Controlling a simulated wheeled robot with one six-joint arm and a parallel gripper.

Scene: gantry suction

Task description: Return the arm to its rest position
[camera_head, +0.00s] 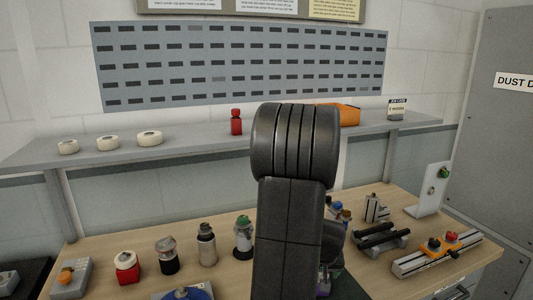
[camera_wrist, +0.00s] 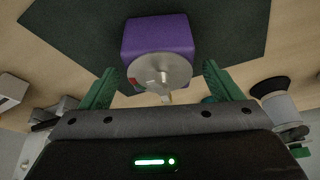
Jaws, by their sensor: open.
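My arm rises through the middle of the head view and hides part of the bench behind it. My gripper (camera_wrist: 160,72) shows in the wrist view with its two green fingers spread apart and nothing held between them. A purple block with a round metal disc (camera_wrist: 157,38) lies beyond the fingers, over a dark mat (camera_wrist: 70,40). I see a gap between the block and each finger. The gripper's tips are hidden behind my arm in the head view.
The wooden bench (camera_head: 385,283) holds several fittings on the left and a clamp rail (camera_head: 425,260) on the right. A grey shelf (camera_head: 200,142) behind carries tape rolls, a red bottle (camera_head: 236,122) and an orange item (camera_head: 349,115). A grey cabinet (camera_head: 490,140) stands at right.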

